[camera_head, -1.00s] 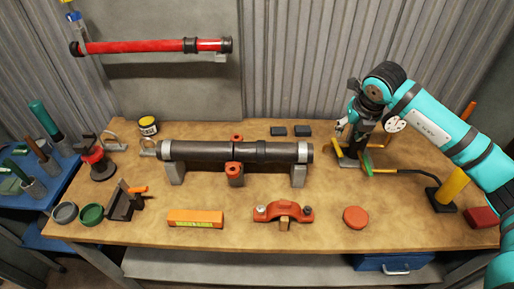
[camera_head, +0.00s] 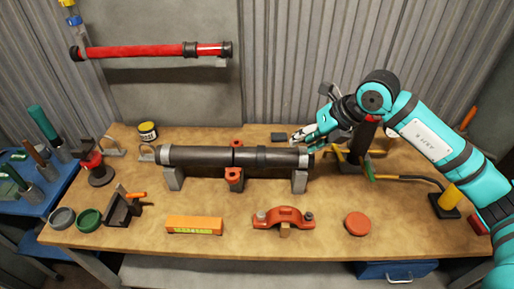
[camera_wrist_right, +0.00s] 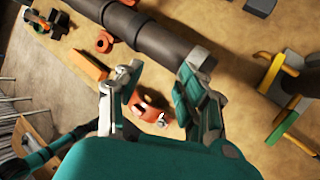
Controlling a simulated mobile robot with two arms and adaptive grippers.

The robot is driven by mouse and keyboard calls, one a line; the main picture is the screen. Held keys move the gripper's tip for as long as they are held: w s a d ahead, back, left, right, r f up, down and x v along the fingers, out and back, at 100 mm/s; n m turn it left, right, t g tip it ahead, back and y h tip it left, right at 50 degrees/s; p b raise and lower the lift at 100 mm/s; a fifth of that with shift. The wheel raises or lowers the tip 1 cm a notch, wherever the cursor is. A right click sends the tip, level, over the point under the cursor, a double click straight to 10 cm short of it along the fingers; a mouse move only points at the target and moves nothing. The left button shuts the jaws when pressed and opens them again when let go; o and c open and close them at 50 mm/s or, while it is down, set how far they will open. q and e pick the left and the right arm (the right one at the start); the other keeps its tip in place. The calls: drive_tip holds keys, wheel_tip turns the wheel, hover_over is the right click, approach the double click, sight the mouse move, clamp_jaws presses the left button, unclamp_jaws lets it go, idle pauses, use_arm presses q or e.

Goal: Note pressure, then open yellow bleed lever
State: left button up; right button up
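A dark pump-like stand (camera_head: 362,140) with yellow bars is at the right rear of the bench. A short yellow bar, apparently the bleed lever (camera_head: 338,154), sticks out on its left side; it cannot be told for certain which yellow bar is the lever. Yellow bars also show at the right edge of the right wrist view (camera_wrist_right: 290,66). No gauge face shows now; my right arm covers that area. My right gripper (camera_head: 298,138) is above the right end of the dark pipe, left of the stand. Its fingers are apart and empty in the wrist view (camera_wrist_right: 160,76). My left gripper is not seen.
The dark pipe (camera_head: 205,157) lies on grey supports. An orange clamp (camera_head: 283,217), a red-orange disc (camera_head: 357,223) and an orange box (camera_head: 194,225) lie in front. A yellow hose (camera_head: 410,178) runs right from the stand.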

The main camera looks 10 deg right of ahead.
drive_tip(key=s+a+r+y, duration=0.1)
drive_tip(key=a+y, duration=0.2)
drive_tip(key=a, duration=0.3)
drive_tip(key=s+a+r+n+y, duration=0.1)
drive_tip(key=s+a+y, duration=0.1)
drive_tip(key=a, duration=0.4)
drive_tip(key=shift+a+r+y, duration=0.35)
drive_tip(key=shift+r+y, duration=0.05)
drive_tip(key=shift+y, duration=0.5)
drive_tip(key=shift+s, duration=0.1)
drive_tip(key=shift+c, duration=0.3)
